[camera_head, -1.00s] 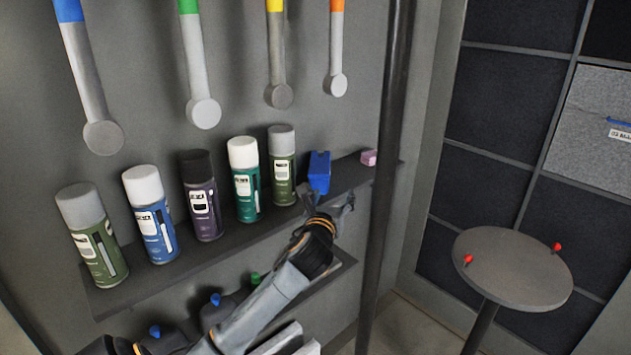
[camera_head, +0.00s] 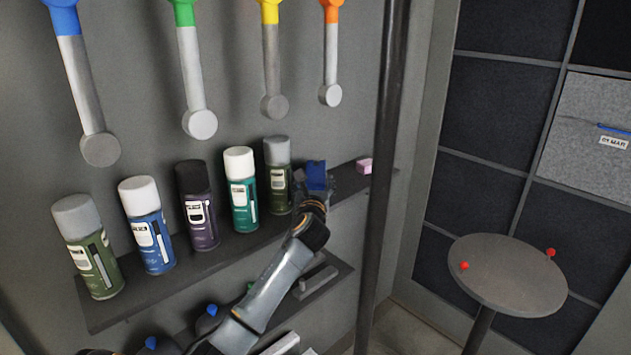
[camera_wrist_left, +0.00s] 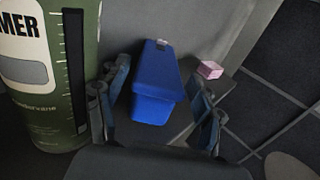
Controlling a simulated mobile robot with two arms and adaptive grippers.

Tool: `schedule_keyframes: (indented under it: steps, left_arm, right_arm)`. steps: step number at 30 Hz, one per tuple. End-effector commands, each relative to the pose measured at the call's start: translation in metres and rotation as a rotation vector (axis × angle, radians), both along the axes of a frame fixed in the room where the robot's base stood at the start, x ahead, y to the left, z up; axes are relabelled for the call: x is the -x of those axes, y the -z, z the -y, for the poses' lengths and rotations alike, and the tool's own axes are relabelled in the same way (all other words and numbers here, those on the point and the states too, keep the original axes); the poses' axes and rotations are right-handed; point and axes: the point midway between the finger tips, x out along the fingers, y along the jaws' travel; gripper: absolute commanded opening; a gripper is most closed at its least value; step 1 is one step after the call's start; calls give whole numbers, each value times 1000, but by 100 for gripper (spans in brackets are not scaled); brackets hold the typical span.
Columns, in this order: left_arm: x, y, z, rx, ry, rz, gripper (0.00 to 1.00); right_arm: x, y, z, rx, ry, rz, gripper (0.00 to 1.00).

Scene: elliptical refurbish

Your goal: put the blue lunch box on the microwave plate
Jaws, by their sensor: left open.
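The blue lunch box (camera_head: 316,172) stands on the upper dark shelf, just right of the green can with the grey cap. My left gripper (camera_head: 316,186) is at the box and covers its lower part in the head view. In the left wrist view the blue lunch box (camera_wrist_left: 155,84) sits between the spread fingers of my open left gripper (camera_wrist_left: 158,100), with a gap on the right side. The left finger is close to the box; contact cannot be told. No microwave plate can be made out. My right gripper is not in view.
Several spray cans (camera_head: 201,205) line the shelf (camera_head: 110,312) to the left. A pink block (camera_head: 364,166) lies right of the box, near a dark vertical pole (camera_head: 383,150). A round grey table (camera_head: 510,280) with two red-topped items stands at the right.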

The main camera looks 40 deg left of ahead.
Motion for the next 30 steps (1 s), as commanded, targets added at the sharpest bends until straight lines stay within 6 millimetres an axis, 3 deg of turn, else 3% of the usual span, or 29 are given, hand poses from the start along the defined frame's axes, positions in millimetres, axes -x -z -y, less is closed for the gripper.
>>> schedule_keyframes:
  steps: [9, 18, 27, 30]
  left_arm:
    - [-30, 3, -24, 2, 0, 1, 67]
    - [-32, 4, -26, 0, 0, 0, 67]
    - [-32, 4, -26, 1, 0, 1, 8]
    - [-32, 2, -26, -2, 1, 4, 0]
  right_arm:
    - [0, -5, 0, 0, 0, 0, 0]
    - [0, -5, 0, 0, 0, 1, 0]
    - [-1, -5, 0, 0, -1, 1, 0]
    - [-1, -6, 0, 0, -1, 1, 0]
